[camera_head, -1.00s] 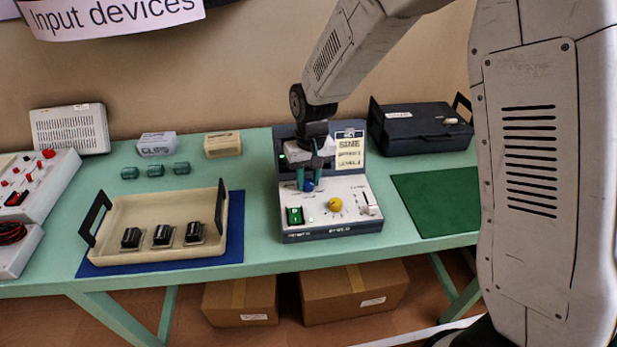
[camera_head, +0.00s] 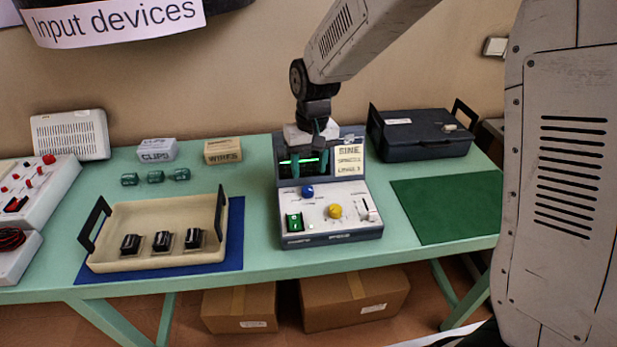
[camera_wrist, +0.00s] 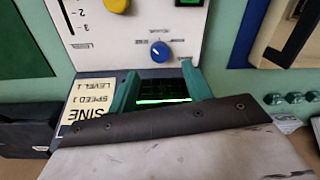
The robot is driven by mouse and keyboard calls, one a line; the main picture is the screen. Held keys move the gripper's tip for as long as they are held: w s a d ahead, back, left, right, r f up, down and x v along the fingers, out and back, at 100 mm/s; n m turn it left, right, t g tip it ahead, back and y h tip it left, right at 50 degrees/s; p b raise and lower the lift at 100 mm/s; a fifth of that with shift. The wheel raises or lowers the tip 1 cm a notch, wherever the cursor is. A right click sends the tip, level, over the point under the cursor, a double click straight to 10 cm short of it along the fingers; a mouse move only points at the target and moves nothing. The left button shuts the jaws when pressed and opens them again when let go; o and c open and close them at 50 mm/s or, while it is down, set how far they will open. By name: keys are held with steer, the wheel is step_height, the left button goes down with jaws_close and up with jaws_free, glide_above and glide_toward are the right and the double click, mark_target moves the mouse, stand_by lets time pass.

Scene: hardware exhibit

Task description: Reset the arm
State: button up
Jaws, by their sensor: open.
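My gripper (camera_head: 309,168) hangs above the signal device (camera_head: 333,228), in front of its upright screen panel. Its teal fingers are apart with nothing between them. In the wrist view the fingers (camera_wrist: 157,92) frame the dark screen with a bright green line (camera_wrist: 163,101). The device has a blue knob (camera_head: 307,192), a yellow knob (camera_head: 334,211), a lit green switch (camera_head: 294,222) and a slider (camera_head: 367,206). The blue knob is clear of the fingers; it also shows in the wrist view (camera_wrist: 160,51). A label beside the screen reads SINE, SPEED 1, LEVEL 1.
A cream tray (camera_head: 120,208) with three black parts sits on a blue mat (camera_head: 236,240) at left. Small boxes (camera_head: 223,151) and teal clips (camera_head: 155,177) lie behind it. A dark case (camera_head: 420,135) and an empty green mat (camera_head: 445,208) are at right.

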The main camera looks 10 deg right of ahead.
steer(key=shift+r, duration=0.85)
steer(key=s+d+r, duration=0.4)
steer(key=s+d, duration=0.1)
steer(key=s, duration=0.5)
steer(key=s+d+r+m+t, duration=0.1)
steer(key=s+d+r, duration=0.4)
steer(key=s, duration=0.4)
steer(key=s+d+r+m, duration=0.1)
steer(key=s+d+r, duration=0.3)
steer(key=s, duration=0.6)
steer(key=shift+s+d+r+h, duration=0.25)
steer(key=shift+s+d+h, duration=0.1)
steer(key=shift+d, duration=0.6)
